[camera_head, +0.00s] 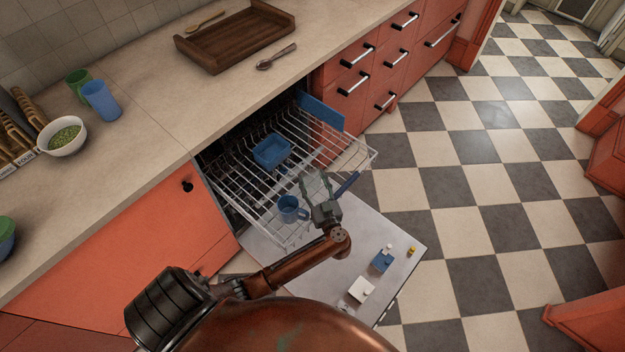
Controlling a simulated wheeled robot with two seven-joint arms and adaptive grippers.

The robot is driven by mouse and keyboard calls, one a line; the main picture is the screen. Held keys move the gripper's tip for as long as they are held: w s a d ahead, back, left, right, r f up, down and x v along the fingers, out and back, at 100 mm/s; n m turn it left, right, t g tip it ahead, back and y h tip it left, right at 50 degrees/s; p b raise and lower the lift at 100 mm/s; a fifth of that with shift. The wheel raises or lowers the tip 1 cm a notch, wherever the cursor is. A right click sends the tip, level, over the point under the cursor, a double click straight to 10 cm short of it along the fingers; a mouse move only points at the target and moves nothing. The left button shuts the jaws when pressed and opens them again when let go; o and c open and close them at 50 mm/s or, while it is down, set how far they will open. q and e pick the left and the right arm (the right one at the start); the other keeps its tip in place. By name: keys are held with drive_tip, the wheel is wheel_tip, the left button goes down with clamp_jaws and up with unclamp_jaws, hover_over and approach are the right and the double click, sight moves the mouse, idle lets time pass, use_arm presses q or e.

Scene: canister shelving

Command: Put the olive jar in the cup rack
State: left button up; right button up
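The rack (345,146) is a white wire rack, pulled out of an open dishwasher in the counter front. A blue square container (271,152) sits in it, and a blue mug (289,208) stands near its front corner. My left gripper (315,178) is over the front edge of the rack, just right of the mug. Its fingers look spread with nothing clear between them. I cannot pick out an olive jar for certain. My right gripper is not in view.
The dishwasher door (392,285) lies open below the rack. The counter holds a wooden tray (235,36), a spoon (277,57), a green cup (78,83), a blue cup (102,101) and a bowl of green bits (62,136). The checkered floor at right is clear.

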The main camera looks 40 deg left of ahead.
sight(314, 185)
use_arm(q)
drive_tip(key=o, duration=0.4)
drive_tip(key=shift+s+f, duration=0.25)
drive_tip(key=shift+f, duration=0.45)
drive_tip(key=shift+d, duration=0.1)
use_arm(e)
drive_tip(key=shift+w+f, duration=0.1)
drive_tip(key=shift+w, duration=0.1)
use_arm(q)
drive_tip(key=shift+w+r, duration=0.1)
drive_tip(key=shift+r, duration=0.3)
drive_tip(key=v, duration=0.3)
drive_tip(key=shift+r+p, duration=0.2)
drive_tip(key=shift+p, duration=0.2)
drive_tip(key=v, duration=0.2)
drive_tip(key=p+v, duration=0.1)
drive_tip(key=v, duration=0.2)
drive_tip(key=p+v, duration=0.1)
drive_tip(key=v, duration=0.1)
drive_tip(key=shift+s+d+r, duration=0.25)
drive_tip(key=shift+r, duration=0.05)
drive_tip(key=shift+s+d, duration=0.3)
drive_tip(key=shift+d, duration=0.15)
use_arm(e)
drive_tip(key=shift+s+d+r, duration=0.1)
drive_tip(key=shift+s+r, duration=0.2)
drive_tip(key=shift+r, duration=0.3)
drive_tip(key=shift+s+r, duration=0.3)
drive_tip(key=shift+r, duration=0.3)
